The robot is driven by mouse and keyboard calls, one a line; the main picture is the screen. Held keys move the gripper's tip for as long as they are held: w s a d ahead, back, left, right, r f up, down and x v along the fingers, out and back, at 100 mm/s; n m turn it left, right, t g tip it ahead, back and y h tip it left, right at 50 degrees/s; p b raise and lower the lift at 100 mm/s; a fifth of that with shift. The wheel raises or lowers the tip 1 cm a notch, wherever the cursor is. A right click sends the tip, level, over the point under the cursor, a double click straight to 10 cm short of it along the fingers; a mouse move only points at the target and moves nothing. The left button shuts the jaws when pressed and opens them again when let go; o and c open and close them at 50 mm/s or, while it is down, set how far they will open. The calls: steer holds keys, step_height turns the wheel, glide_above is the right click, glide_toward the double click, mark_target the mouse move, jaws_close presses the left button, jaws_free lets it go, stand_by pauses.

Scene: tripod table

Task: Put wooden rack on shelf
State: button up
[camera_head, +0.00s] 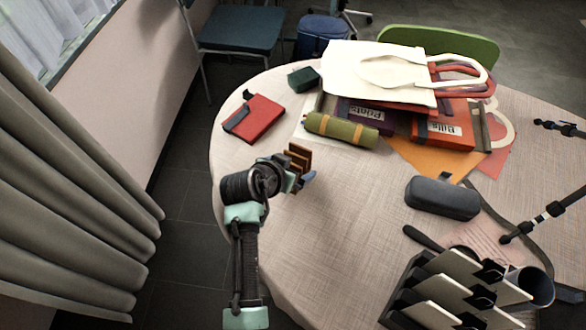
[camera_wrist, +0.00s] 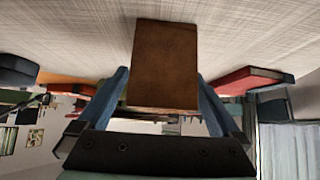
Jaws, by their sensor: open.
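The wooden rack (camera_head: 299,157) is a small brown piece with upright slats, standing on the left part of the round table. In the wrist view, its flat brown face (camera_wrist: 165,62) fills the middle. My gripper (camera_head: 302,172) is at the rack. Its blue fingers (camera_wrist: 160,80) are spread, one on each side of the rack in the wrist view. Whether either finger touches it I cannot tell. My wrist hides part of the rack in the head view. I cannot make out a shelf in either view.
The cloth-covered table (camera_head: 330,225) is bare around my gripper. Beyond lie a red book (camera_head: 258,117), a green roll (camera_head: 340,129) and a white bag (camera_head: 375,70) on boxes. A dark case (camera_head: 442,198) and a black file holder (camera_head: 455,290) are at right.

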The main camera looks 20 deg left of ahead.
steer(key=shift+x, duration=1.45)
steer(key=shift+r, duration=0.1)
jaws_close()
